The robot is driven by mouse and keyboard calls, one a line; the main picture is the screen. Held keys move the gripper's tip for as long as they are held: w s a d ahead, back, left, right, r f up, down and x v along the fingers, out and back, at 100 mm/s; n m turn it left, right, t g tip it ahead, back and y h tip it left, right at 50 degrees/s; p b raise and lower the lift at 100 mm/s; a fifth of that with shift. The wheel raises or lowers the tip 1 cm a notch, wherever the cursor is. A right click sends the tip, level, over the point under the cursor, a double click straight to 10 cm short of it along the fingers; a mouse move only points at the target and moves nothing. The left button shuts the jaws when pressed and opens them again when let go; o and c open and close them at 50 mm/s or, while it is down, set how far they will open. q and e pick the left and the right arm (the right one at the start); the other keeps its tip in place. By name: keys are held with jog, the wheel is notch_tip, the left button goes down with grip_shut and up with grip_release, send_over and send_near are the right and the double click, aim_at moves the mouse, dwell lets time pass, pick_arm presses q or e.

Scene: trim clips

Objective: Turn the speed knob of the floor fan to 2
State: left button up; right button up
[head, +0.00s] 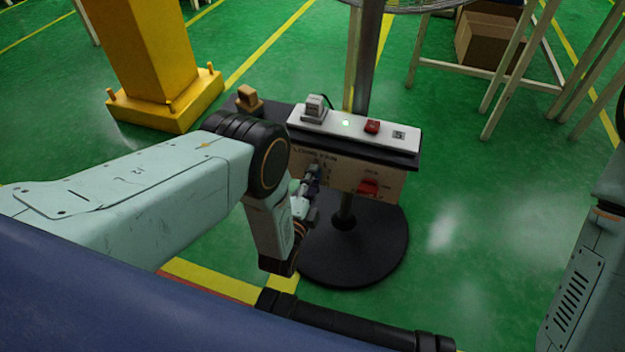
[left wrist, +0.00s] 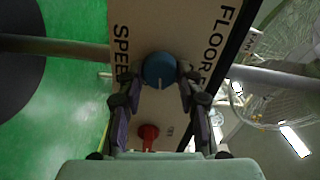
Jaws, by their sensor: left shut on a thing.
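The floor fan's control box (head: 340,168) stands on a post above a round black base, its beige front marked FLOOR FAN. In the left wrist view, a round blue speed knob (left wrist: 159,68) is on the beige panel near the word SPEED. Its white mark points down in that view, toward the red switch (left wrist: 148,132). My left gripper (left wrist: 160,80) is shut on the knob, one finger on each side. In the head view my left gripper (head: 310,188) is at the front's left part and covers the knob. The dial numbers cannot be read. My right gripper is out of view.
A white strip (head: 360,130) with a plug, a green light and a red switch lies on the box top. A yellow column (head: 160,60) stands behind left. White-legged tables with a cardboard box (head: 485,40) are behind right. Green floor is open to the right.

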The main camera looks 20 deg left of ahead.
pick_arm(q)
jog(key=o, duration=1.1)
jog(key=s, duration=1.2)
jog(key=shift+a, duration=0.2)
jog(key=s+a+n+g+p, duration=0.6)
jog(key=s+n+g, duration=0.3)
jog(key=g, duration=0.1)
jog(key=s+r+n+g+p, duration=0.1)
jog(key=s+r+n+g, duration=0.1)
jog(key=s, duration=0.3)
jog(key=s+r+n+g+p, duration=0.1)
jog(key=s+r+n+g, duration=0.2)
jog(key=s, duration=0.3)
jog(key=s+r+n+g+p, duration=0.1)
jog(key=s+r+n+g, duration=0.1)
jog(key=s, duration=0.4)
jog(key=shift+s+a+r+n+g+y, duration=0.15)
jog(key=shift+r+n+g, duration=0.1)
jog(key=shift+r, duration=0.15)
jog(key=shift+a+r+n+g+y, duration=0.15)
jog(key=shift+r+g, duration=0.1)
jog(key=shift+r, duration=0.15)
